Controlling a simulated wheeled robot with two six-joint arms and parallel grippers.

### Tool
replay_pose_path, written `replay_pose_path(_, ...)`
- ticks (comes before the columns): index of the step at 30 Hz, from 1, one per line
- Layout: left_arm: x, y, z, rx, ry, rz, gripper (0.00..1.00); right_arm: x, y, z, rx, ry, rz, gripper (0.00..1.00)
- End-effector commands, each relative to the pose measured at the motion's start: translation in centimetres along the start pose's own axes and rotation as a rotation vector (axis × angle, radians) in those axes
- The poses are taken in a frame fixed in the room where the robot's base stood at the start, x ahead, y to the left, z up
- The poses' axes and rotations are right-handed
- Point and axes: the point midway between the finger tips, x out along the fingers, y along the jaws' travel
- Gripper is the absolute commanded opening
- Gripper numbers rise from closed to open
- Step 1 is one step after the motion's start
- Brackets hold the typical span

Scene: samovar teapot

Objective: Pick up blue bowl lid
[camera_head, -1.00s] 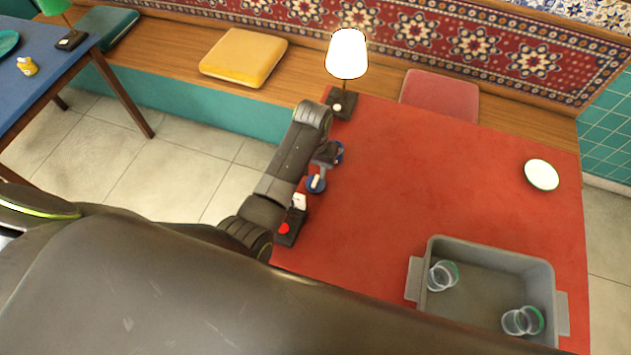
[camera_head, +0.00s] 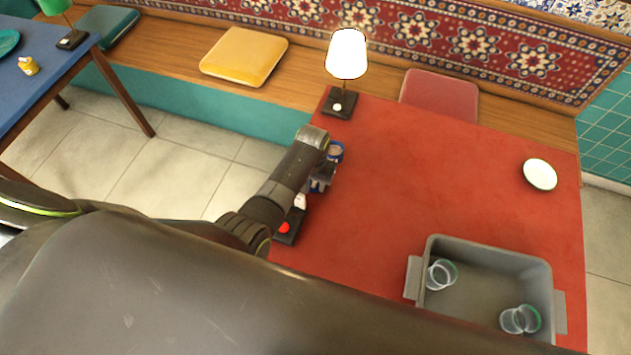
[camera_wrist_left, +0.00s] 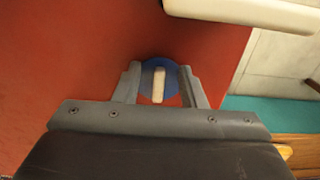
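The blue bowl lid (camera_wrist_left: 143,84) lies on the red table near its left edge, a round blue disc with a white bar handle. In the left wrist view it shows between the two fingers of my left gripper (camera_wrist_left: 161,84), with a gap on both sides of the handle. My left gripper (camera_head: 320,178) is open over the lid; in the head view it hides much of the lid. I cannot tell the exact height. A small blue bowl (camera_head: 336,151) with brownish contents stands just beyond the gripper. My right gripper is not in view.
A lit lamp (camera_head: 347,55) stands at the table's far left corner. A black base with a red button (camera_head: 285,228) sits close to my arm. A grey bin (camera_head: 486,257) with clear cups and a white plate (camera_head: 540,174) are on the right. The table's middle is clear.

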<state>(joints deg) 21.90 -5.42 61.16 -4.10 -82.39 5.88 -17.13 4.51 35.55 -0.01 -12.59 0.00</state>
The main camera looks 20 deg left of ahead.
Motion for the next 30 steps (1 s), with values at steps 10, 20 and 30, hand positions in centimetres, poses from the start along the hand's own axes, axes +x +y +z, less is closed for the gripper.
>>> replay_pose_path(10, 0.0, 0.0, 0.0, 0.000, -0.001, 0.000, 0.03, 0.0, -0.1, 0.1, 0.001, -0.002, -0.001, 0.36)
replay_pose_path(20, -0.1, 0.0, 0.0, 0.000, 0.000, 0.000, 0.00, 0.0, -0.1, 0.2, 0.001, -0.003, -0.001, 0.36)
replay_pose_path(30, -3.7, 0.1, -0.1, 0.001, 0.004, 0.001, 0.00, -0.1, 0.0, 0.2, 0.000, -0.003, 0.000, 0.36)
